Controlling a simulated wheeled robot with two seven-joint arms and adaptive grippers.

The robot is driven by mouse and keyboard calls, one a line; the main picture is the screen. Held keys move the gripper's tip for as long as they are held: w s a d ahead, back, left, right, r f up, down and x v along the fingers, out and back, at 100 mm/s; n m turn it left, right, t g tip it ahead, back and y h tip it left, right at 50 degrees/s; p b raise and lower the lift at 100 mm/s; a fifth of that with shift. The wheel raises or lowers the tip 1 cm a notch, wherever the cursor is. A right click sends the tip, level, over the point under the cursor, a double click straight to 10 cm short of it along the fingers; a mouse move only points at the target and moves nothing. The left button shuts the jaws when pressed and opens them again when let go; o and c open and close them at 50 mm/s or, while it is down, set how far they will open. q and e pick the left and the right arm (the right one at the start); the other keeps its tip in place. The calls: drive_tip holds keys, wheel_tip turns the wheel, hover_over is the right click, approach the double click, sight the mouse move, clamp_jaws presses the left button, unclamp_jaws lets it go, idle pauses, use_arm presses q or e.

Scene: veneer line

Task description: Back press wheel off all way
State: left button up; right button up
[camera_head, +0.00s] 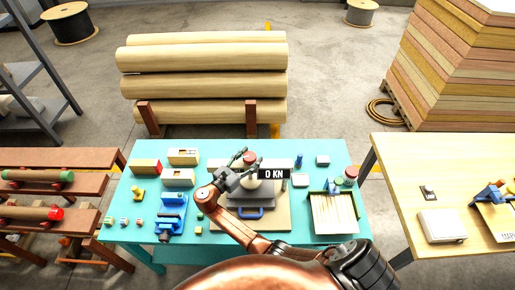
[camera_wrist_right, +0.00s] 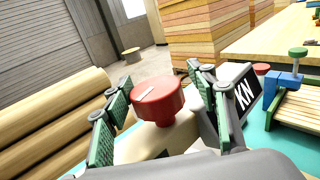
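The press wheel (camera_wrist_right: 158,101) is a red round knob with a pale mark on its top. It stands on a cream press body (camera_wrist_right: 165,140). In the head view the red wheel (camera_head: 250,157) shows small, behind my right gripper. My right gripper (camera_head: 243,154) reaches over the press with its fingers apart. In the right wrist view its green-padded fingers (camera_wrist_right: 160,98) stand on either side of the wheel, with gaps visible. My left gripper is not in view.
The turquoise table (camera_head: 130,220) holds a blue vise (camera_head: 172,215), a tray of wooden strips (camera_head: 335,212) and several small blocks. Logs (camera_head: 200,55) lie on a rack behind. A pale wooden table (camera_head: 420,165) stands at the right.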

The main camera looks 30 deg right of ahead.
sight(254, 153)
drive_tip(key=x, duration=0.3)
drive_tip(key=w+p+x, duration=0.1)
drive_tip(key=x, duration=0.1)
drive_tip(key=shift+d+f, duration=0.15)
drive_tip(key=shift+f, duration=0.25)
drive_tip(key=shift+s+r, duration=0.1)
drive_tip(key=shift+c, duration=1.3)
drive_tip(key=c, duration=0.9)
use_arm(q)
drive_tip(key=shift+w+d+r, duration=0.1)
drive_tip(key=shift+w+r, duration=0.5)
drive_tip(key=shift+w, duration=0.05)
use_arm(e)
drive_tip(key=shift+c, duration=0.3)
